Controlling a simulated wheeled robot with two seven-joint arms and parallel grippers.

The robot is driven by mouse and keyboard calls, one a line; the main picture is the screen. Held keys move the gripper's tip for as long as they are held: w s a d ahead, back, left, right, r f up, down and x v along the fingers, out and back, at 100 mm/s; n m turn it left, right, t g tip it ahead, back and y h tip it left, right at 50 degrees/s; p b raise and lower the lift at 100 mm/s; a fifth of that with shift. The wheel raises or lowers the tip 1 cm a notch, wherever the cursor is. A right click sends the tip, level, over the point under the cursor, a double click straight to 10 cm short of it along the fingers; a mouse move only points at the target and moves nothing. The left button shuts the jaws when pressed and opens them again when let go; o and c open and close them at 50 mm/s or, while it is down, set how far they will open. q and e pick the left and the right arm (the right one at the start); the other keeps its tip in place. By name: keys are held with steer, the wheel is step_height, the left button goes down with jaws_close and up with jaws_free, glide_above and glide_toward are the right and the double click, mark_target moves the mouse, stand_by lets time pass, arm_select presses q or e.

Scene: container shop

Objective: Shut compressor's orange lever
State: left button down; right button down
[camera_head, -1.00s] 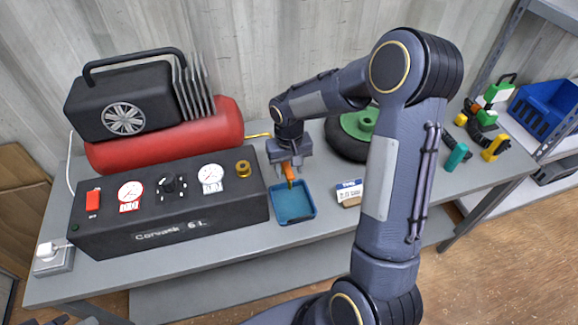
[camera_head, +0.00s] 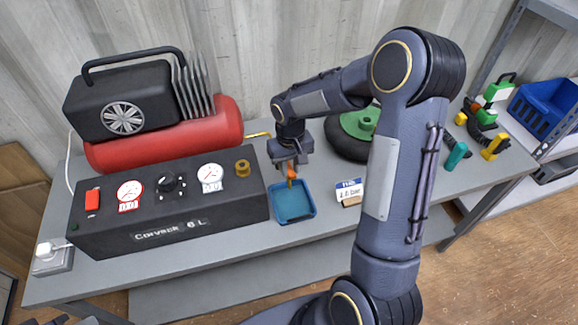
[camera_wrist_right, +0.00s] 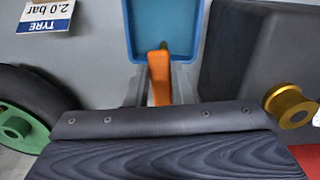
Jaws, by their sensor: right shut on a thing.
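The black compressor (camera_head: 112,240) stands on the grey bench with a red tank (camera_head: 170,137) behind its panel. The orange lever (camera_head: 291,174) is at its right side, above the blue tray; it also shows in the wrist view (camera_wrist_right: 160,80), pointing toward the tray. My right gripper (camera_head: 290,168) is shut on the orange lever, with its fingers (camera_wrist_right: 161,92) on either side of it. The lever's far end and part of its mount are hidden by the gripper. My left gripper cannot be made out.
The blue tray (camera_head: 312,209) lies just below the gripper. A tyre card (camera_head: 349,189) stands right of it, and a wheel with a green hub (camera_head: 352,128) is behind.

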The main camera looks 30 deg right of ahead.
steer(key=w+d+n, duration=0.4)
steer(key=d+n, duration=0.2)
steer(key=n, duration=1.1)
stand_by(0.5)
steer(key=shift+r, duration=0.1)
steer(key=c, duration=1.2)
jaws_free()
steer(key=shift+c, duration=0.2)
step_height(320, 180, up, 8)
steer(key=shift+b, duration=0.4)
